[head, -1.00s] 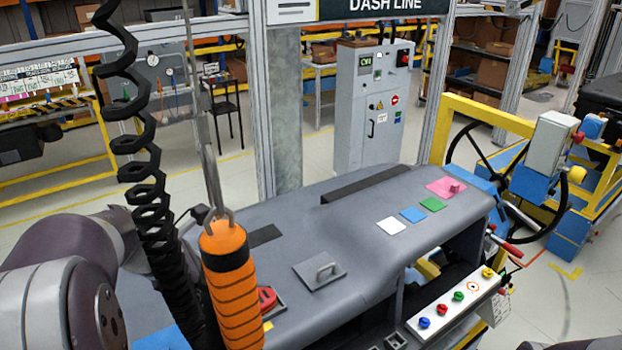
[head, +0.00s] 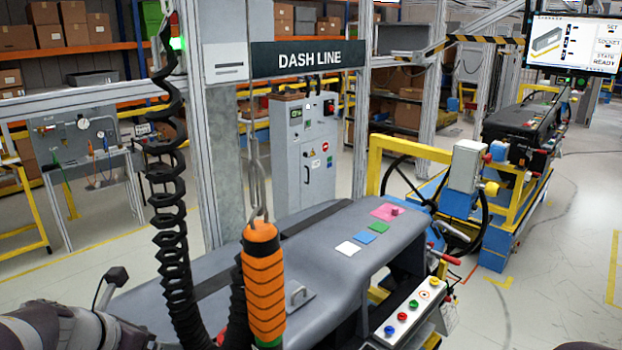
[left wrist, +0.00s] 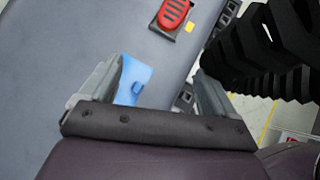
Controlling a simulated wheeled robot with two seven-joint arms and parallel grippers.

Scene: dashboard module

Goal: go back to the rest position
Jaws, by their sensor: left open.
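In the left wrist view my left gripper (left wrist: 160,70) is open, its two grey fingers wide apart. A blue pad with a small knob (left wrist: 134,80) shows beside the left finger, lying on the grey dashboard (left wrist: 60,60). Nothing is seen held between the fingers. In the head view part of my left arm (head: 60,325) shows at the lower left, beside the near left end of the dashboard (head: 330,225); its fingers cannot be made out there. My right gripper is not in view.
An orange hanging tool (head: 263,285) and a black coiled cable (head: 172,240) hang close to my left arm. A red handle in a tray (left wrist: 174,14) is on the dashboard. A button panel (head: 412,312) lies along its front. A steering wheel (head: 432,195) stands behind right.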

